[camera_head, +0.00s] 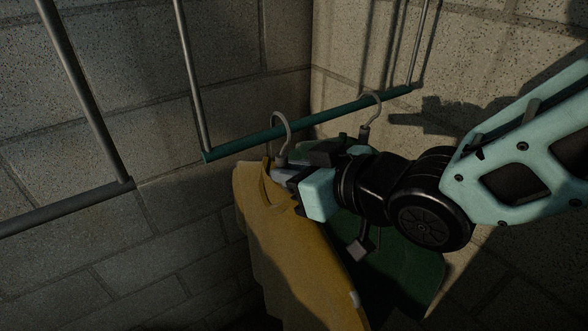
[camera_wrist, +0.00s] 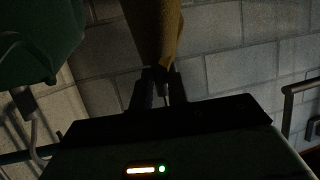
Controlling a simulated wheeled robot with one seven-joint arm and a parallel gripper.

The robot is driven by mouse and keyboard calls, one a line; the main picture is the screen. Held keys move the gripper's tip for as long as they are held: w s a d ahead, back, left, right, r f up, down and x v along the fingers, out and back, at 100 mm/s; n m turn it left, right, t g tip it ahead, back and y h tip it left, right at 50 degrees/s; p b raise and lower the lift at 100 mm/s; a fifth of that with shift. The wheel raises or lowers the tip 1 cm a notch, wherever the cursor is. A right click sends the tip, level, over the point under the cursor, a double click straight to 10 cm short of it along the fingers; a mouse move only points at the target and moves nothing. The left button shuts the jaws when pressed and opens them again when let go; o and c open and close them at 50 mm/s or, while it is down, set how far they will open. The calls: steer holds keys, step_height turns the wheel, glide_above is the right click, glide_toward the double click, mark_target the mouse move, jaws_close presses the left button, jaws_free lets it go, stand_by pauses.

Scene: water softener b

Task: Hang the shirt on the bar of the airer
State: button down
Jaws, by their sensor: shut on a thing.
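The mustard shirt (camera_head: 283,245) hangs from a grey hanger whose hook (camera_head: 281,124) rises at the airer's green bar (camera_head: 240,146) in the head view. The hook's top shows above the bar and its shank crosses in front; I cannot tell whether its weight rests there. My gripper (camera_head: 285,173) is shut on the hanger just below the hook, at the shirt's neck. In the wrist view, my fingers (camera_wrist: 160,88) meet at the narrow end of the mustard shirt (camera_wrist: 151,30). Part of the hanger is hidden by my gripper.
A dark green shirt (camera_head: 405,275) hangs to the right, behind my gripper, with its hook (camera_head: 370,108) at the same bar. Another, grey bar (camera_head: 70,211) is at the left. Block walls stand close behind. The bar's left end is bare.

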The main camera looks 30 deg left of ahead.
steer(key=shift+f, duration=0.15)
steer(key=c, duration=1.3)
jaws_free()
